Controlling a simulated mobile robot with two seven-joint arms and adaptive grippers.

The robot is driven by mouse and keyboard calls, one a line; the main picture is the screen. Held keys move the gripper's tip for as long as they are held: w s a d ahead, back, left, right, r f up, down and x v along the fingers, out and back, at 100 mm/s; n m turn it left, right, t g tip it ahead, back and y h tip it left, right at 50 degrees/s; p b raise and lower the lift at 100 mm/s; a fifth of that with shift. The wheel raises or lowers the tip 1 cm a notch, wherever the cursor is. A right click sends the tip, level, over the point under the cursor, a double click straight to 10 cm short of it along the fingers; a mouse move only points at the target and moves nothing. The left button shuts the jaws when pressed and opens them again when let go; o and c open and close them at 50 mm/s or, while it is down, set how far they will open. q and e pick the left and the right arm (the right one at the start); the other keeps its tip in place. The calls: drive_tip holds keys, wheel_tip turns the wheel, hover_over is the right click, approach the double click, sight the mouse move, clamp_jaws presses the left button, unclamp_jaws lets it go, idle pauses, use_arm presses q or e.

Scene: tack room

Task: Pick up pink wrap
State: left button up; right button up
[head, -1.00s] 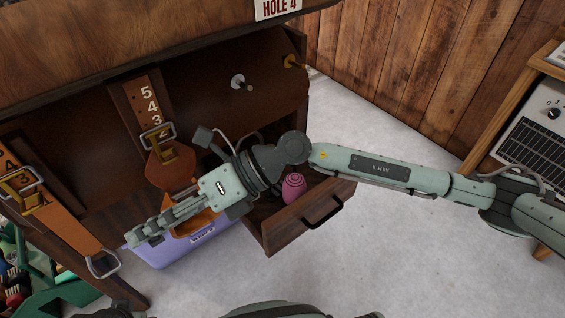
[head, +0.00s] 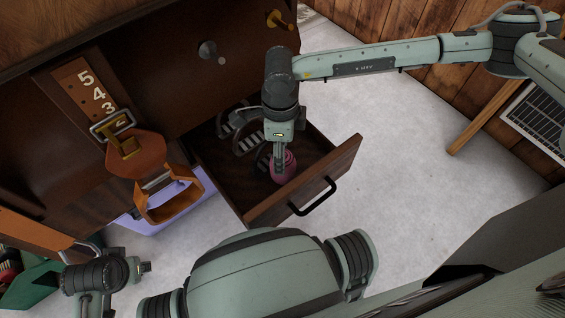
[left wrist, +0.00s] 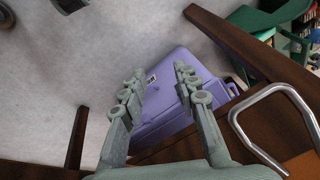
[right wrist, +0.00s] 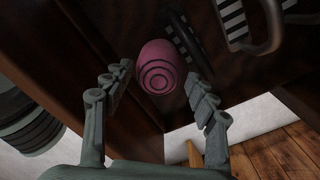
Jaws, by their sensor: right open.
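The pink wrap (head: 289,165) is a rounded roll with ring lines on its end. It sits in the open wooden drawer (head: 262,212), towards the drawer's front. My right gripper (head: 279,170) points down into the drawer right at the wrap and hides part of it. In the right wrist view the wrap (right wrist: 160,68) lies just beyond and between the open fingertips (right wrist: 160,82); I cannot tell whether they touch it. My left gripper (head: 145,267) is low at the left of the head view. In the left wrist view its fingers (left wrist: 158,80) are apart with nothing between them.
Dark brushes or similar items with light stripes (head: 245,135) lie at the drawer's back. A purple box (head: 150,222) stands under the cabinet, with an orange strap loop (head: 165,205) hanging near it. A green container (head: 30,283) is at the lower left. Floor right of the drawer is clear.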

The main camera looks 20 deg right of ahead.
wheel_tip(320, 180, down, 7)
drive_tip(key=shift+r, duration=0.15)
idle(0.4)
drive_tip(key=c, duration=0.8)
drive_tip(key=shift+r, duration=0.1)
